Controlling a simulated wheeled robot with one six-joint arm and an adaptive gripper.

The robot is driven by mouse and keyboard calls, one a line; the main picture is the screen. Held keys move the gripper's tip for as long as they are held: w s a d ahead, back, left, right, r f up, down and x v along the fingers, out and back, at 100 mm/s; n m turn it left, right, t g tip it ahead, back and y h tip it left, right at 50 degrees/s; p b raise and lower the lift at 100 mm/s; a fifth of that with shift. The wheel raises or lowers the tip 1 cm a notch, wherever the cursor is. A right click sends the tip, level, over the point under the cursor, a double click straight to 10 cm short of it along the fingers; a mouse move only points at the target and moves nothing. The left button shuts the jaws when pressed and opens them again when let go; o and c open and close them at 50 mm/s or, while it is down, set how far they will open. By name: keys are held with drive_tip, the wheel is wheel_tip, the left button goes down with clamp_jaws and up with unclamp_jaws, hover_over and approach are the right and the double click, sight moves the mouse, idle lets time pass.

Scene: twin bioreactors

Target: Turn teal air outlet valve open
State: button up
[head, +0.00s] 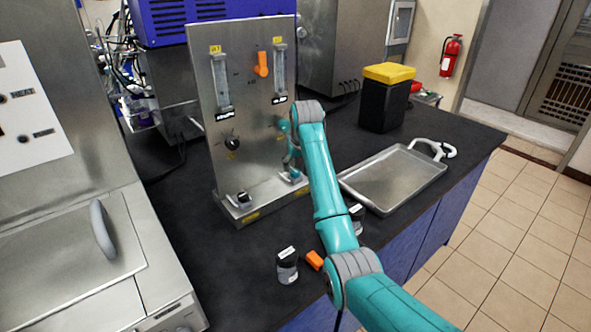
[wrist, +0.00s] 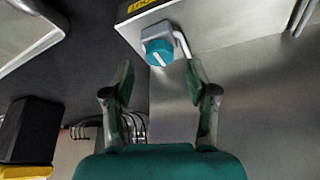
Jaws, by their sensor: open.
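The teal air outlet valve (wrist: 157,52) shows in the wrist view as a round teal knob with a white pointer line, on a grey mount with a bent metal tube beside it. In the head view the teal valve (head: 293,176) sits at the right end of the metal panel's base, partly hidden by my arm. My gripper (wrist: 160,72) is open and empty. Its fingertips lie left and right of the knob in the picture, with visible room on both sides; I see no contact. In the head view my gripper is mostly hidden behind my wrist.
The upright metal panel (head: 210,95) carries flow tubes, an orange knob (head: 262,64) and a black knob (head: 232,143). A metal tray (head: 385,185) and a black bin with yellow lid (head: 383,110) stand right. A dark jar (head: 287,268) and orange piece (head: 314,260) are near the front edge.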

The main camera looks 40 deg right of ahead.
sight(295, 173)
drive_tip(key=shift+x, duration=1.5)
clamp_jaws()
